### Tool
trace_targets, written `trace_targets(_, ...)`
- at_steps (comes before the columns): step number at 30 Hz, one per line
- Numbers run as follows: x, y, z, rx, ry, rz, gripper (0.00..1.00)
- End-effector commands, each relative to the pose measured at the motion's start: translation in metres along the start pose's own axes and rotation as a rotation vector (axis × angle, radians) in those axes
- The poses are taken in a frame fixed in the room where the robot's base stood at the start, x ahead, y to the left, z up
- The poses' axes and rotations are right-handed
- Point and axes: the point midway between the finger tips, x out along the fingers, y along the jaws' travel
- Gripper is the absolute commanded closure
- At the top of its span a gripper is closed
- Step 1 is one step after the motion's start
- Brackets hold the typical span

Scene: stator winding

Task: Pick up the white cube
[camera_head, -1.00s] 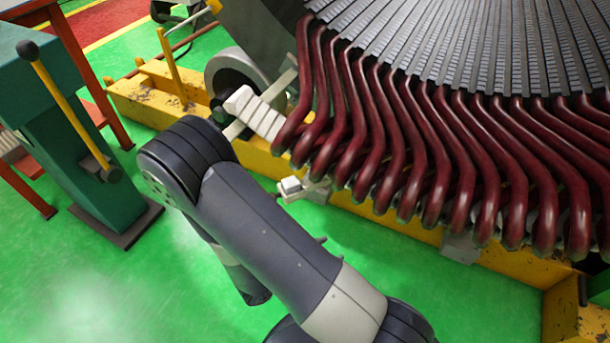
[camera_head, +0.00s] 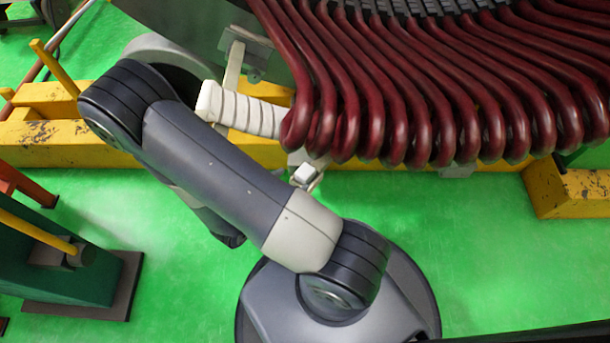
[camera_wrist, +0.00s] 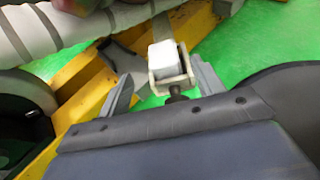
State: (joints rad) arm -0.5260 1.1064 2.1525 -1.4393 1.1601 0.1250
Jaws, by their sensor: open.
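The white cube (camera_wrist: 164,54) sits in a small pale holder (camera_wrist: 172,80) in the wrist view. It also shows in the head view (camera_head: 304,174), just right of my arm and below the dark red coil ends. My gripper (camera_wrist: 160,68) is open, with one grey finger left of the cube and one right of it in the wrist view. A gap shows on each side, and neither finger seems to touch the cube. How deep the fingers reach past it is hard to tell. My gripper is hidden behind my arm in the head view.
Dark red coils (camera_head: 420,110) crowd above the cube. A white wrapped bundle (camera_head: 240,110) lies close to its upper left. A yellow beam (camera_head: 60,155) runs behind. A green stand (camera_head: 85,280) is at lower left. Green floor is open below the coils at right.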

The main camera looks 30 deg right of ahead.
Motion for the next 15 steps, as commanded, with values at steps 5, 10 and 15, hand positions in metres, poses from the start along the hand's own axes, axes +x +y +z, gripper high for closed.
trace_targets(5,0.007,-0.001,-0.001,0.000,0.000,-0.001,0.36)
trace_targets(10,0.025,-0.004,-0.002,0.001,0.000,-0.004,0.36)
trace_targets(15,0.044,-0.005,-0.002,0.002,0.000,-0.003,0.36)
